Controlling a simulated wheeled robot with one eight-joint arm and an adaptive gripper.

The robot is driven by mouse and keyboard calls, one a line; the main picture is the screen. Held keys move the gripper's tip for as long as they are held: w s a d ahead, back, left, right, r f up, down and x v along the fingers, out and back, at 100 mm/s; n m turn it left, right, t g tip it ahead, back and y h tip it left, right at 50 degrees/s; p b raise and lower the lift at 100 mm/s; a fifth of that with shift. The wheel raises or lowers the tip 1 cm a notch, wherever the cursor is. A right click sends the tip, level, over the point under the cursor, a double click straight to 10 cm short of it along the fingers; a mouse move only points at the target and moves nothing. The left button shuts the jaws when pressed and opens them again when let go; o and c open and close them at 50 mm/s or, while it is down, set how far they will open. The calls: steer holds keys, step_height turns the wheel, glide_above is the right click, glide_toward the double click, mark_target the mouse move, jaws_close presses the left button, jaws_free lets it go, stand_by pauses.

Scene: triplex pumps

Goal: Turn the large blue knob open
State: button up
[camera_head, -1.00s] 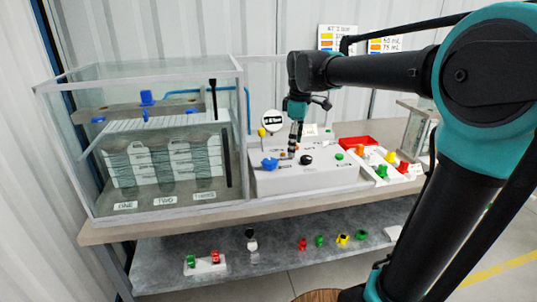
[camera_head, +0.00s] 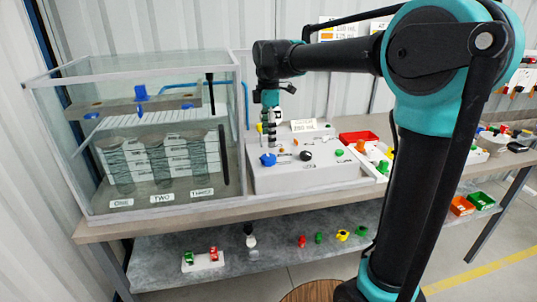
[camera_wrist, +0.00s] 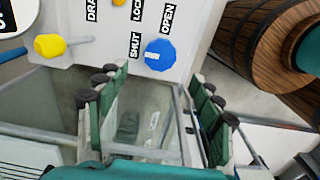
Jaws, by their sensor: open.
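The large blue knob (camera_head: 268,160) sits at the front left of the grey control panel (camera_head: 310,178). In the wrist view the blue knob (camera_wrist: 162,50) is round with a white mark, between the labels SHUT and OPEN. My gripper (camera_head: 272,143) points down just above the blue knob in the head view. In the wrist view my gripper (camera_wrist: 159,76) has its two green fingers spread wide. The knob appears beyond the gap between the fingertips, with nothing held. Whether a fingertip touches the knob cannot be told.
A yellow knob (camera_wrist: 50,46) stands on the panel, left of the blue one in the wrist view. A black knob (camera_head: 306,156) and a green one (camera_head: 339,153) are to the right. A glass tank (camera_head: 150,140) stands left. A wooden barrel (camera_wrist: 265,50) shows in the wrist view.

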mark_target(268, 157)
step_height(268, 157, down, 8)
steer(key=shift+r, duration=0.15)
stand_by(0.3)
steer(key=c, duration=1.2)
